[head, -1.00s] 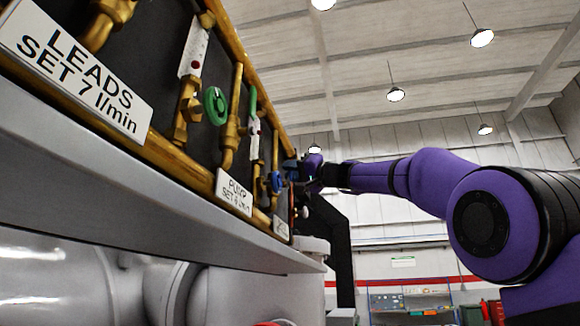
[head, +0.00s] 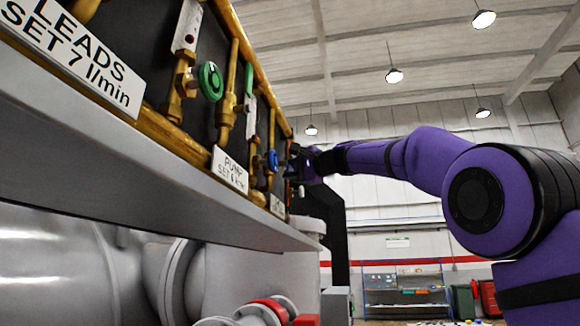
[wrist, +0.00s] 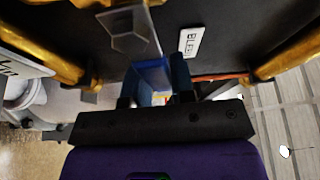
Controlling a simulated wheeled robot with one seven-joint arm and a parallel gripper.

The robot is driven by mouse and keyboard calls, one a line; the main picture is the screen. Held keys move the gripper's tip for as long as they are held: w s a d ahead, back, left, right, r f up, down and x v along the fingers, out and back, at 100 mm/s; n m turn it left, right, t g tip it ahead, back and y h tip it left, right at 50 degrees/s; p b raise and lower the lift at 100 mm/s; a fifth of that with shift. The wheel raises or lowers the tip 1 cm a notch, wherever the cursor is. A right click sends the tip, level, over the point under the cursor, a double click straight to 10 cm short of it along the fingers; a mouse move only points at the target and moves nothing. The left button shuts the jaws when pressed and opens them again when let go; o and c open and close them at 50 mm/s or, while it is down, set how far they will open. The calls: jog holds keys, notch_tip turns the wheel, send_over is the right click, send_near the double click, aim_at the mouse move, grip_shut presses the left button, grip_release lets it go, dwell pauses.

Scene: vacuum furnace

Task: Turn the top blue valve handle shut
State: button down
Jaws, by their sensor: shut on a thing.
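In the wrist view my gripper (wrist: 155,88) has its dark fingers on either side of a blue handle (wrist: 152,76), and it is shut on it. A grey, see-through-looking block (wrist: 130,28) stands just above the handle and hides part of it. In the head view my gripper (head: 294,165) is at the far end of the dark panel, small and dark. The handle in its jaws cannot be made out clearly there. Another blue valve handle (head: 272,160) shows just left of my gripper, apart from it.
Brass pipes (head: 262,38) frame the panel, with a green valve wheel (head: 210,81) nearer to me. A label reading BLEED (wrist: 190,42) is beside the handle. A grey ledge (head: 130,160) runs below the panel. Open floor lies to the right, with a shelf unit (head: 405,287) far back.

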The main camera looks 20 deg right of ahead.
jog(key=shift+f+m, duration=0.35)
jog(key=shift+m, duration=0.15)
jog(key=shift+f, duration=0.1)
jog(key=c, duration=1)
grip_release()
jog(key=shift+o, duration=0.2)
jog(key=v, duration=1.1)
jog(key=shift+r, duration=0.25)
